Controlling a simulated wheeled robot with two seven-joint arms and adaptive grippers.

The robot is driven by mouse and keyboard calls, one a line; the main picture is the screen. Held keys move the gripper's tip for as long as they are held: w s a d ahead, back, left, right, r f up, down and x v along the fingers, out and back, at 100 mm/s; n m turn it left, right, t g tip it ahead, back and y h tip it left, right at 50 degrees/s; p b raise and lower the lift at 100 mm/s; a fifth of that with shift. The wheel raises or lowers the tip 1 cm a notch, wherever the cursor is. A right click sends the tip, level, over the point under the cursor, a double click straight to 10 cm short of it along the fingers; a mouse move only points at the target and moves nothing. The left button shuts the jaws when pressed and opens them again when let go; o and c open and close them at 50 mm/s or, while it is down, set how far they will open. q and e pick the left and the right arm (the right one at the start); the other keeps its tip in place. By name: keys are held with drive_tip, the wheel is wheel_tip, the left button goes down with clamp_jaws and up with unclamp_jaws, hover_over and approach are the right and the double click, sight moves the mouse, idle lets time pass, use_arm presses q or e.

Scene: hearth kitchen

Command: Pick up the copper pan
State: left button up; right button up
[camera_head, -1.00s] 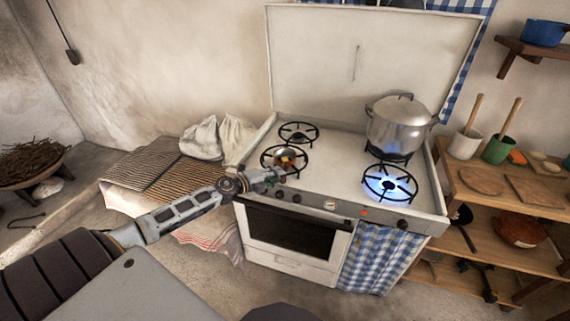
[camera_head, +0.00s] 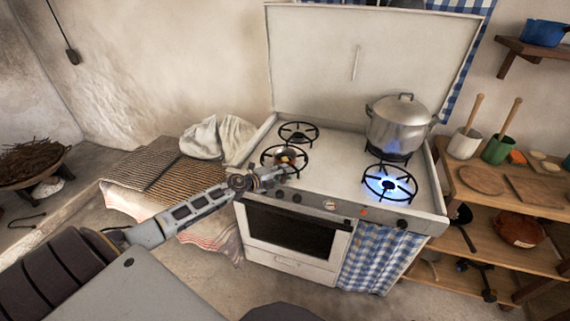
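A reddish-brown, copper-coloured round vessel (camera_head: 518,229) sits on the lower wooden shelf at the right. A small coppery thing with orange and yellow in it (camera_head: 286,159) lies within the front left burner ring. It is too small to tell whether either one is the copper pan. My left gripper (camera_head: 272,178) is at the stove's front left edge, just below that burner and far from the shelf. Its fingers are too small to tell open from shut, and I see nothing clearly held. My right gripper is not in view.
A large lidded steel pot (camera_head: 398,125) stands on the back right burner. The front right burner (camera_head: 389,184) burns with a blue flame. White sacks (camera_head: 222,137) lie left of the stove. The wooden shelf unit (camera_head: 480,186) at the right holds crocks and boards.

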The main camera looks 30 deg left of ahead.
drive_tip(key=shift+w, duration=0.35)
use_arm(q)
drive_tip(key=shift+c, duration=0.4)
drive_tip(key=c, duration=0.5)
drive_tip(key=shift+r, duration=0.15)
drive_tip(key=shift+r+p, duration=0.65)
drive_tip(key=shift+r, duration=0.65)
wheel_tip(320, 180, up, 4)
drive_tip(key=shift+f+p, duration=0.1)
drive_tip(key=shift+p, duration=0.75)
drive_tip(key=shift+r+p, duration=0.3)
drive_tip(key=shift+r, duration=1.1)
drive_tip(key=shift+r+p, duration=0.3)
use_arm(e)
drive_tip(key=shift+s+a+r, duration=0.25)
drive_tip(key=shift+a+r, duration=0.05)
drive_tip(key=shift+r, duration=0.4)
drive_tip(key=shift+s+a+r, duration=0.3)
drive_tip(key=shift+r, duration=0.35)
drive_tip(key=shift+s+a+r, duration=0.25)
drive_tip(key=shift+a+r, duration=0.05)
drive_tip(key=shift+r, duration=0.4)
